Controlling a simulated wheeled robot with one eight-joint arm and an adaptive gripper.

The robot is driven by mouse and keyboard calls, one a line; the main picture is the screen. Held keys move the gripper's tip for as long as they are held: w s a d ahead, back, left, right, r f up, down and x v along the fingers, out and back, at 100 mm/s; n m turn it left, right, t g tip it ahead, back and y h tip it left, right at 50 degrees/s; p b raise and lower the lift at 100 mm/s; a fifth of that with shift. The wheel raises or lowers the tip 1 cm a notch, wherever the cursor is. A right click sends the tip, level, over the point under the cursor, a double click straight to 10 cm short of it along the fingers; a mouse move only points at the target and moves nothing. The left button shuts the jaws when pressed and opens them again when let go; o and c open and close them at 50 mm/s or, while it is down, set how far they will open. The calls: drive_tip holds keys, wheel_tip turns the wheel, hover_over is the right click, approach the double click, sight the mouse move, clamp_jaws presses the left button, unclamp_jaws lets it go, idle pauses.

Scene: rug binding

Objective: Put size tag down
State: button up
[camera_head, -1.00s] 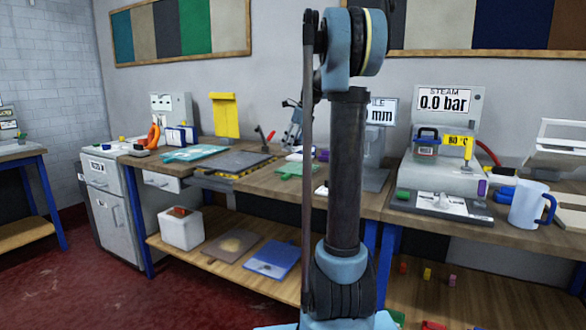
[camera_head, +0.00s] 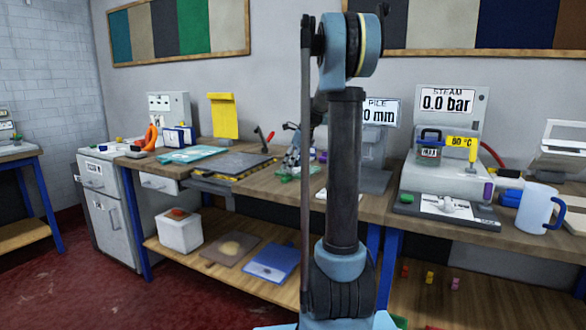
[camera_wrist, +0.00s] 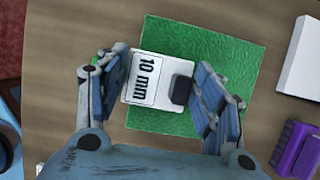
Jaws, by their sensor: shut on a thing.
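The size tag (camera_wrist: 145,78) is a flat white plate marked "10 mm" with a dark raised block at its right end, seen in the wrist view. My gripper (camera_wrist: 162,92) is shut on the tag, with one finger on each side of it. The tag is over a green square mat (camera_wrist: 235,60), whose edges show around it. In the head view my gripper (camera_head: 290,163) is low over the green mat (camera_head: 284,178), partly behind my arm. Whether the tag touches the mat cannot be told.
A white block (camera_wrist: 300,62) and a purple block (camera_wrist: 295,148) lie right of the mat in the wrist view. In the head view, a dark board (camera_head: 228,164) is left of the mat. The PILE display (camera_head: 380,111) and steam station (camera_head: 445,170) stand right. Bare wood surrounds the mat.

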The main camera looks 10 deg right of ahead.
drive_tip(key=shift+f, duration=0.55)
drive_tip(key=shift+s, duration=0.1)
drive_tip(key=o, duration=1)
drive_tip(key=shift+o, duration=0.2)
drive_tip(key=shift+r, duration=0.1)
drive_tip(key=v, duration=1.2)
